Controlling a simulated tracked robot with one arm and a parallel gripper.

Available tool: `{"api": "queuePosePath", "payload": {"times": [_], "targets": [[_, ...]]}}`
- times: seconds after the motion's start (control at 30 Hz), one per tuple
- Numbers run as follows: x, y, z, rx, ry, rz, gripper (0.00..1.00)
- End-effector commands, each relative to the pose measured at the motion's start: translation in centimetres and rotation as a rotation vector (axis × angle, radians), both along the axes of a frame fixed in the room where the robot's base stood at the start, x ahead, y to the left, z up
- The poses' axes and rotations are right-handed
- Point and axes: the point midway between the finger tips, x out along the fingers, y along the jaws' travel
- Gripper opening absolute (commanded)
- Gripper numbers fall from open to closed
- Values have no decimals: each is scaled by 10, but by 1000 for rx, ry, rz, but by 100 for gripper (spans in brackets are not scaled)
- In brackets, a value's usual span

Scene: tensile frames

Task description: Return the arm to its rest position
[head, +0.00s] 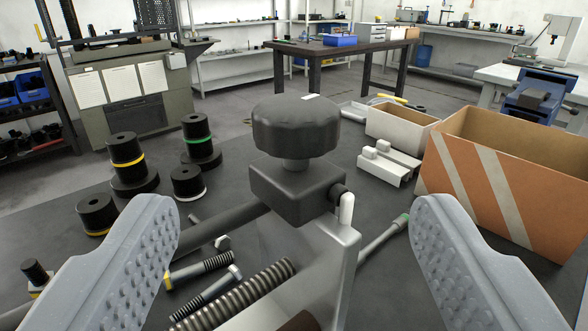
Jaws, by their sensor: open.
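My gripper (296,245) is open, with its two grey studded fingers spread wide at the left and right of the head view. Nothing is between the fingertips in their grip. A black round knob on a dark block (296,127) stands upright in the middle, beyond and between the fingers, apart from both. The block joins a dark horizontal bar and a light grey metal body (335,265) below it. A small white-tipped lever (346,208) sticks out at the block's right side. The lower part of this fixture is cut off by the frame.
Black cylinders with coloured rings (126,160) stand at the left on the dark surface. Bolts (203,268) lie below them. An orange striped box (510,180) and a smaller open box (400,128) stand at the right. A dark table (345,50) and shelves are behind.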

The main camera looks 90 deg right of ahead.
Motion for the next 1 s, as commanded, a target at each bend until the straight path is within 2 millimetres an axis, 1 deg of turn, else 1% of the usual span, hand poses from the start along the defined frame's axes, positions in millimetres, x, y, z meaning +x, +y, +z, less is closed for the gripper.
{"api": "queuePosePath", "payload": {"times": [0.07,0.13,0.17,0.27,0.3,0.37,0.4,0.47,0.5,0.57,0.6,0.67,0.7,0.77,0.8,0.9,0.93,1.0], "targets": [[7,1,5,11,-24,23,69],[23,3,16,35,-70,77,69],[33,6,22,50,-96,109,69],[69,16,52,104,-202,246,69],[85,22,70,127,-251,313,69],[108,34,96,157,-314,415,69],[120,42,116,174,-355,479,69],[136,56,146,199,-408,578,69],[145,67,167,213,-439,648,69],[155,82,198,230,-480,746,69],[159,93,220,239,-503,810,69],[162,111,253,248,-531,908,69],[163,123,272,254,-541,972,69],[159,141,303,260,-555,1065,69],[156,154,322,261,-556,1126,69],[140,183,367,256,-547,1268,69],[134,192,377,256,-535,1308,69],[116,212,404,248,-507,1396,69]]}}
